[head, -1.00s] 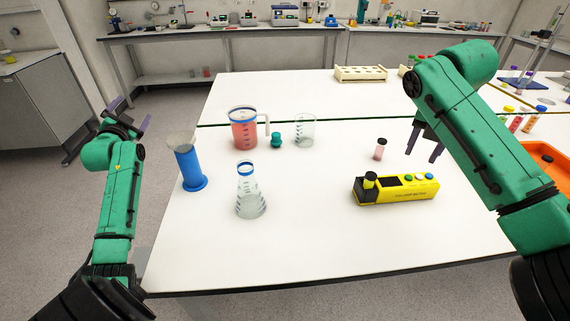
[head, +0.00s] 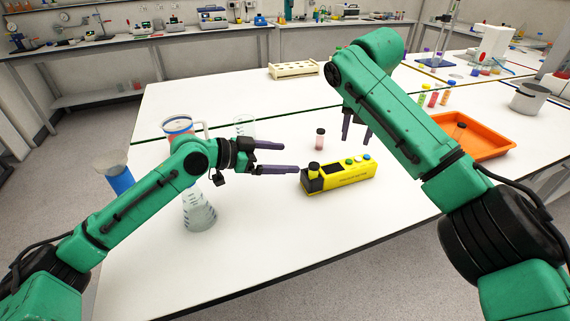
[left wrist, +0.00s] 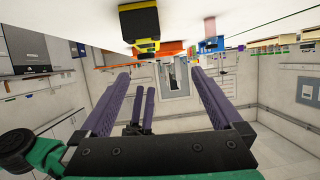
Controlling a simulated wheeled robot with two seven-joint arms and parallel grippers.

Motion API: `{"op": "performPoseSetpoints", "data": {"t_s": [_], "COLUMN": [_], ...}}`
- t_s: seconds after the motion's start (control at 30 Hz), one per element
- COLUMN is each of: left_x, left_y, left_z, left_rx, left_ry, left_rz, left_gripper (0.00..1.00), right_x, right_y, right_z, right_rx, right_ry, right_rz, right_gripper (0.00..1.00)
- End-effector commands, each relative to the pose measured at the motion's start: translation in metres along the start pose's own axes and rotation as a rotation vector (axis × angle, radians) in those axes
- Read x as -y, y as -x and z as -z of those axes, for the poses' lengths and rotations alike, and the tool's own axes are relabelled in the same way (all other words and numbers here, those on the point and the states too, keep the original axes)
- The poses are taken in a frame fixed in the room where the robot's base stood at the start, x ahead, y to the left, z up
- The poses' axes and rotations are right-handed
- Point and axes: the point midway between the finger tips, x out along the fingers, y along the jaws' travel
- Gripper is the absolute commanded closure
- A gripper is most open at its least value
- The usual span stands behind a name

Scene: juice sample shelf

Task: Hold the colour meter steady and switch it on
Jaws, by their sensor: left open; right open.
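The colour meter (head: 339,176) is a yellow and black box on the white table, with green, yellow and blue buttons on top near its right end. A black-capped post stands at its left end. It also shows at the top of the left wrist view (left wrist: 139,22), appearing upside down. My left gripper (head: 290,158) is open and empty, its purple fingers pointing right, just left of the meter and apart from it. My right gripper (head: 356,130) is open, fingers pointing down, behind the meter's button end; my right arm partly hides it.
A conical flask (head: 198,212), a blue cylinder (head: 121,180) and a red-filled jug (head: 178,125) stand left, partly behind my left arm. An orange tray (head: 478,138) lies right. The table front is clear.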

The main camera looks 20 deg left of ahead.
Motion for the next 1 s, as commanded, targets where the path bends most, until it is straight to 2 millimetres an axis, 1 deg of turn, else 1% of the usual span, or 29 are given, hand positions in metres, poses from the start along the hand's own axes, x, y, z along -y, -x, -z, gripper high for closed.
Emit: {"op": "performPoseSetpoints", "data": {"t_s": [0.03, 0.1, 0.17, 0.27, 0.37, 0.6, 0.7, 0.83, 1.0], "left_x": [-0.010, -0.019, -0.021, -0.021, -0.023, -0.026, -0.027, -0.027, -0.027], "left_y": [-0.004, -0.008, -0.013, -0.027, -0.049, -0.109, -0.131, -0.148, -0.153], "left_z": [-0.003, -0.007, -0.008, -0.007, -0.007, -0.009, -0.009, -0.010, -0.011], "left_rx": [0.014, 0.025, 0.026, 0.024, 0.023, 0.023, 0.024, 0.025, 0.027], "left_ry": [0.012, 0.026, 0.032, 0.032, 0.032, 0.032, 0.029, 0.029, 0.028], "left_rz": [-0.029, -0.054, -0.061, -0.061, -0.061, -0.059, -0.059, -0.057, -0.056], "left_gripper": [0.00, 0.00, 0.00, 0.00, 0.00, 0.00, 0.00, 0.00, 0.00], "right_x": [0.000, 0.000, 0.000, 0.000, 0.000, 0.000, 0.000, 0.000, 0.000], "right_y": [0.000, 0.000, 0.000, 0.000, 0.000, 0.000, 0.000, 0.000, 0.000], "right_z": [0.000, 0.000, 0.000, 0.000, 0.000, 0.000, 0.000, 0.000, 0.000], "right_rx": [0.000, 0.000, 0.000, 0.000, 0.000, 0.000, 0.000, 0.000, 0.000], "right_ry": [0.000, 0.000, 0.000, 0.000, 0.000, 0.000, 0.000, 0.000, 0.000], "right_rz": [0.000, 0.000, 0.000, 0.000, 0.000, 0.000, 0.000, 0.000, 0.000], "right_gripper": [0.50, 0.50, 0.50, 0.50, 0.50, 0.50, 0.50, 0.50, 0.50]}}
